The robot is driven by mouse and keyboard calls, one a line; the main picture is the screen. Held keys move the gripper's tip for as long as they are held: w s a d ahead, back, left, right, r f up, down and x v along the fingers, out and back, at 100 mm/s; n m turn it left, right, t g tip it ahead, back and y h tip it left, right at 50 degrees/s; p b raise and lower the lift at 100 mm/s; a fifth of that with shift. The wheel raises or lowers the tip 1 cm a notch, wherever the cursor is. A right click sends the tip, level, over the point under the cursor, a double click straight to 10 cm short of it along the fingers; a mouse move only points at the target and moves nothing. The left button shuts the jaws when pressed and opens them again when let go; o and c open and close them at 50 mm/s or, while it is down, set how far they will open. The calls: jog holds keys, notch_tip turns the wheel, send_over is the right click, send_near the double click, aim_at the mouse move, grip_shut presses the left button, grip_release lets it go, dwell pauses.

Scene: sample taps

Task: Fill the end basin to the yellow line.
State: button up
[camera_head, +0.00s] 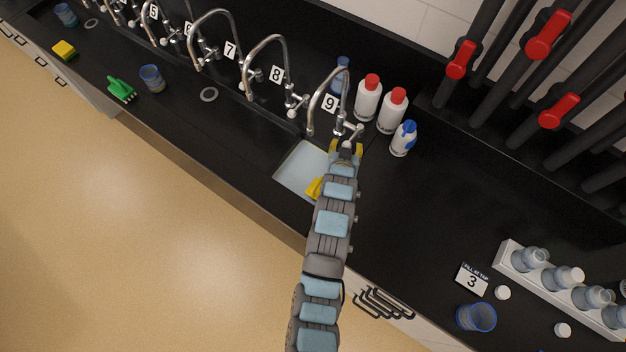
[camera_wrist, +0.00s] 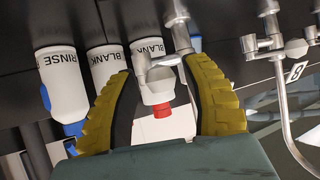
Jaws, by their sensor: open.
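The end basin (camera_head: 293,172) is a pale, light-blue recess in the black counter, below the tap marked 9 (camera_head: 312,105). A yellow patch (camera_head: 314,187) shows at its right side, partly behind my arm; I cannot tell whether it is the line. My gripper (camera_head: 346,146) is at the base of this tap. The fingers look apart from the knob. I see no clear water stream.
Two red-capped white bottles (camera_head: 368,98) (camera_head: 392,110) and a blue-topped bottle (camera_head: 403,139) stand close right of the tap. Tap 8 (camera_head: 265,65) is to the left. A bottle rack (camera_head: 512,262) and a blue-rimmed cup (camera_head: 476,317) are at lower right.

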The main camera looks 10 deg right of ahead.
jog(key=p+v, duration=0.2)
jog(key=v, duration=0.5)
dwell(0.4)
dwell(0.4)
